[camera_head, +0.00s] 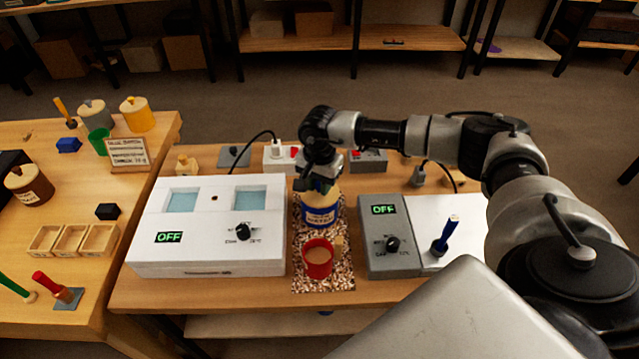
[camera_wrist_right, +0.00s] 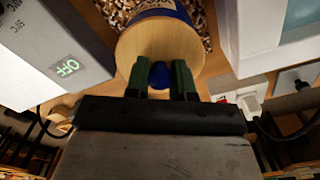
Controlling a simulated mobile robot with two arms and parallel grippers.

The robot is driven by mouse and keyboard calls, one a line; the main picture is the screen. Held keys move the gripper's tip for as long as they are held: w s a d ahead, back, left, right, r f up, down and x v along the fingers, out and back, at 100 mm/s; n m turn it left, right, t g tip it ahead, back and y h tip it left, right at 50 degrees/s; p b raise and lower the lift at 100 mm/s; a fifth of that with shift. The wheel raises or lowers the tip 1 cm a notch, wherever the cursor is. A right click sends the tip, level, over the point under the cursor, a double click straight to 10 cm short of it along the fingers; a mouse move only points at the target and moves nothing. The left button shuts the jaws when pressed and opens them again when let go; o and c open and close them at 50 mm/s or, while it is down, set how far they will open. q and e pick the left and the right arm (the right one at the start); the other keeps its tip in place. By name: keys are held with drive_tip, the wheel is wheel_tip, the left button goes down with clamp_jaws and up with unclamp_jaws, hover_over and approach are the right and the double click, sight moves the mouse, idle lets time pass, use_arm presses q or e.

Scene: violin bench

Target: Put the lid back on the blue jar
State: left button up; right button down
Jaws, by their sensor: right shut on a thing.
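The blue jar (camera_head: 319,216) stands upright on a speckled mat (camera_head: 340,275) in the middle of the bench. A round pale wooden lid (camera_wrist_right: 150,38) with a blue knob (camera_wrist_right: 160,76) is at the jar's mouth. The jar's blue side (camera_wrist_right: 165,9) shows just past the lid in the right wrist view. I cannot tell whether the lid sits fully down. My right gripper (camera_head: 318,184) is above the jar. In the wrist view its two green fingers (camera_wrist_right: 161,72) are shut on the blue knob. My left gripper is in no view.
A red cup (camera_head: 318,259) stands close in front of the jar. A white bath unit (camera_head: 207,250) is on the left, and a grey hotplate box (camera_head: 391,262) with a white top is on the right. Power sockets (camera_head: 281,158) lie behind. A side table (camera_head: 75,225) holds more jars and trays.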

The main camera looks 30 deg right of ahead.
drive_tip(key=c, duration=0.9)
unclamp_jaws()
drive_tip(key=shift+o, duration=0.6)
drive_tip(key=o, duration=0.4)
drive_tip(key=shift+r, duration=0.15)
drive_tip(key=shift+r+p, duration=2.05)
drive_tip(key=shift+r, duration=1.35)
